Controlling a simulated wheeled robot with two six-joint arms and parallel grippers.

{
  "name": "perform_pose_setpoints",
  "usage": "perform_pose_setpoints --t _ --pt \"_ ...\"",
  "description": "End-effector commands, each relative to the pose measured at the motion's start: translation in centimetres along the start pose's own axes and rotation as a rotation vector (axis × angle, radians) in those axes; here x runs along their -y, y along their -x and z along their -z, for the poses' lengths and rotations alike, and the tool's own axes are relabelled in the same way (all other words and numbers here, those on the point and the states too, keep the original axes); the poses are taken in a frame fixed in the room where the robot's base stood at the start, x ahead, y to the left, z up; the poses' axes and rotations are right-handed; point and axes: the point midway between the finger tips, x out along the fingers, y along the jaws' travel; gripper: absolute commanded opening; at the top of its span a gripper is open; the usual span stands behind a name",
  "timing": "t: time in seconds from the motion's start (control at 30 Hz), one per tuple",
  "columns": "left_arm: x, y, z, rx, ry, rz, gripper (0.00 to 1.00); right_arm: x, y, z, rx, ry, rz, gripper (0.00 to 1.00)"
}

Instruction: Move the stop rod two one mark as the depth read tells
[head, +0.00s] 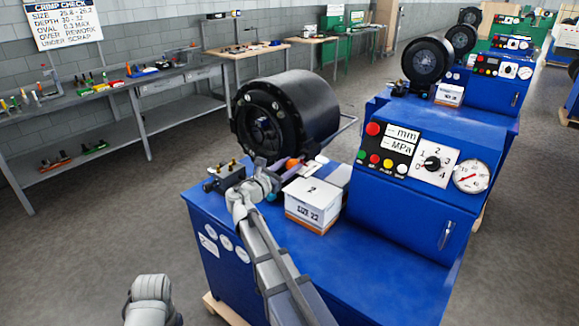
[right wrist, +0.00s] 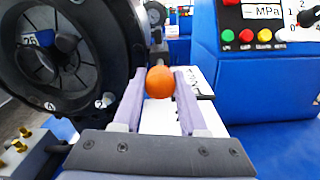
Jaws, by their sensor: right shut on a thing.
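An orange ball knob (right wrist: 160,82) sits between the pale purple fingers of my right gripper (right wrist: 158,100) in the right wrist view. A short dark and grey part shows just behind it, but I cannot make out the stop rod's marks. In the head view the orange knob (head: 292,163) shows by the black crimper head (head: 288,110), and my right gripper (head: 283,168) is shut on it. The readout panel (head: 396,140) shows dashes before mm and MPa, with no legible depth value.
A white box marked SIZE 22 (head: 312,204) stands on the blue machine close to my right gripper. A small dark block with brass fittings (head: 226,176) is at its left. More crimpers stand behind.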

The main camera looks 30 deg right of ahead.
Motion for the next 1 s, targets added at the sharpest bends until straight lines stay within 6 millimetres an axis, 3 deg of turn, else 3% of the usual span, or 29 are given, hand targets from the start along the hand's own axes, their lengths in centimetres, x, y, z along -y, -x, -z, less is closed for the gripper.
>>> perform_pose_setpoints --t 0.17,0.4,0.43,0.7,1.0 --pt "0.0 0.0 0.0 0.000 0.000 0.000 0.00 -0.1 -2.2 0.0 0.000 0.000 0.002 0.00" --pt "0.0 0.0 0.0 0.000 0.000 0.000 0.00 0.0 -2.4 -0.1 0.002 0.000 0.000 0.00" --pt "0.0 0.0 0.0 0.000 0.000 0.000 0.00 0.0 -2.4 -0.1 0.002 0.001 0.000 0.44" --pt "0.0 0.0 0.0 0.000 0.000 0.000 0.00 0.0 -2.3 0.0 0.001 0.000 0.000 0.72" --pt "0.0 0.0 0.0 0.000 0.000 0.000 0.00 0.0 -1.7 0.0 0.000 0.000 -0.001 0.72"
